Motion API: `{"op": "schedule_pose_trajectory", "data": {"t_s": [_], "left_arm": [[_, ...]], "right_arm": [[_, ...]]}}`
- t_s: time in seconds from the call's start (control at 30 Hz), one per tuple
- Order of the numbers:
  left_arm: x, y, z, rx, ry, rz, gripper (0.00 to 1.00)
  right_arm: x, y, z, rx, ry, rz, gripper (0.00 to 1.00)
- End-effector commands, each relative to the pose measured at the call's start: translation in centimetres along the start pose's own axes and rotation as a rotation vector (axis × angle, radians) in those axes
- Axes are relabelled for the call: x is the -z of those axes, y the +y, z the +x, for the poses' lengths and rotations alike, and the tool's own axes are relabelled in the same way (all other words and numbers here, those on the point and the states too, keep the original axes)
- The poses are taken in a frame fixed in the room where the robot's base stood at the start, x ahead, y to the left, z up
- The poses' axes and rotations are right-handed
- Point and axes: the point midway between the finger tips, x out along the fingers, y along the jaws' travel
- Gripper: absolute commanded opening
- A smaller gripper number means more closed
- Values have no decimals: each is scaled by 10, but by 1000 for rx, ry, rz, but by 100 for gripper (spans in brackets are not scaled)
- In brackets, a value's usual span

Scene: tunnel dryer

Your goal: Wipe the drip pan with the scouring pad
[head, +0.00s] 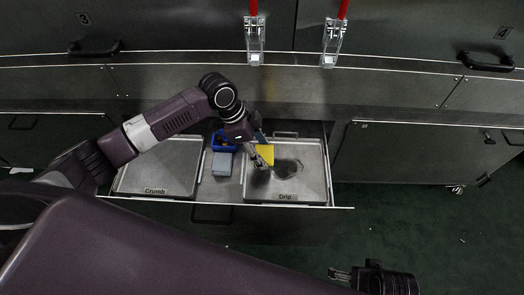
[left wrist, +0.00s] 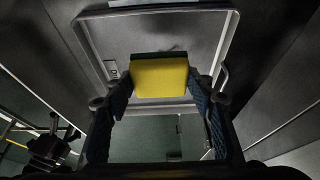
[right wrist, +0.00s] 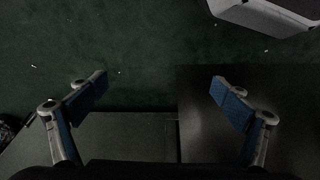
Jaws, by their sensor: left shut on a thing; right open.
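The drip pan (head: 312,180), a square grey metal tray labelled "Drip", lies in the right part of the pulled-out drawer. Dark smudges show on its surface. The scouring pad (head: 266,153) has a yellow face and is over the pan's left part. My left gripper (head: 261,151) is shut on the pad; in the left wrist view the pad (left wrist: 160,78) sits between both fingers, with the pan's rim (left wrist: 222,45) beyond. I cannot tell whether the pad touches the pan. My right gripper (head: 341,274) is open and empty, low over the floor; its spread fingers show in the right wrist view (right wrist: 160,88).
The crumb pan (head: 160,180) lies in the drawer's left part. A blue bin (head: 223,141) and a grey-blue block (head: 222,164) sit between the pans. Red-handled latches (head: 254,42) hang on the dryer above. The green floor (head: 430,220) at right is mostly clear.

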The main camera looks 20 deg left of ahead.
Motion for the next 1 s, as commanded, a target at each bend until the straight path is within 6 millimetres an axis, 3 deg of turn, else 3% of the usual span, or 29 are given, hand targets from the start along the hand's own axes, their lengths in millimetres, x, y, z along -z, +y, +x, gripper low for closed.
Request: {"op": "schedule_pose_trajectory", "data": {"t_s": [0.8, 1.0], "left_arm": [[-10, 0, 24, 1, -1, 0, 31], [-14, 0, 32, 1, -1, 0, 31]], "right_arm": [[11, 4, -97, -9, 54, 6, 94], [34, 2, -86, -5, 146, 3, 94]]}}
